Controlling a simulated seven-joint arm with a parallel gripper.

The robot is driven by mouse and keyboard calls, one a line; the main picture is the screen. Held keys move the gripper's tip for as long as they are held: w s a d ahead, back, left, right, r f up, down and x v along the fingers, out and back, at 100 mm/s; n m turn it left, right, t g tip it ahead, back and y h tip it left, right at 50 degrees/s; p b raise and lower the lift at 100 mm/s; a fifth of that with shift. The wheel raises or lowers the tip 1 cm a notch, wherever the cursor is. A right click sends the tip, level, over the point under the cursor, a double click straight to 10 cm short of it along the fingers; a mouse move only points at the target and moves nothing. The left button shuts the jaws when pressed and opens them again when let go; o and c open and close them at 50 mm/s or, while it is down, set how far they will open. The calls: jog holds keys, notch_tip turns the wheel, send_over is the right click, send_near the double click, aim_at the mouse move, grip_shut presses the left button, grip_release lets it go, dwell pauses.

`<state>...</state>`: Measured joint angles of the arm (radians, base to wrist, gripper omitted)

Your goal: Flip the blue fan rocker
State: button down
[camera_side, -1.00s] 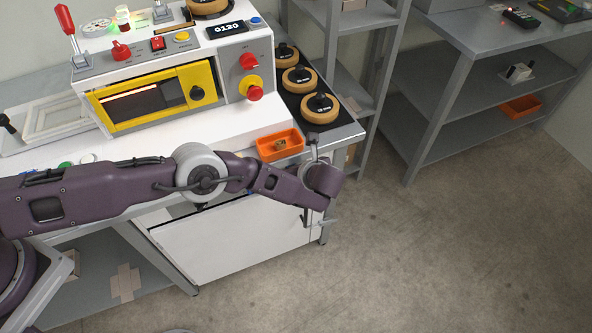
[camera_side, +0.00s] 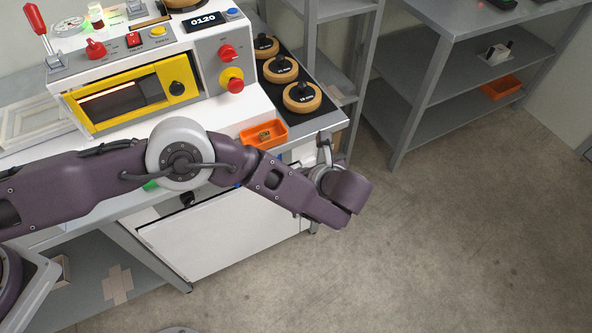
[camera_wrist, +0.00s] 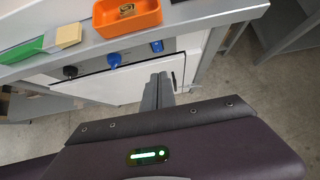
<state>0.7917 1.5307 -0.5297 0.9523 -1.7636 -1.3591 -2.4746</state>
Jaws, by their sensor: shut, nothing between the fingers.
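A black knob (camera_wrist: 70,72) is left of the blue ones. The floor (camera_side: 450,240) right of the bench is clear.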

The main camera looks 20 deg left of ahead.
jog(key=r+x, duration=0.1)
jog(key=x, duration=1.3)
jog(key=shift+w+a, duration=0.35)
jog(key=shift+a, duration=0.05)
jog(key=shift+w+a+f, duration=0.1)
jog(key=shift+a, duration=0.05)
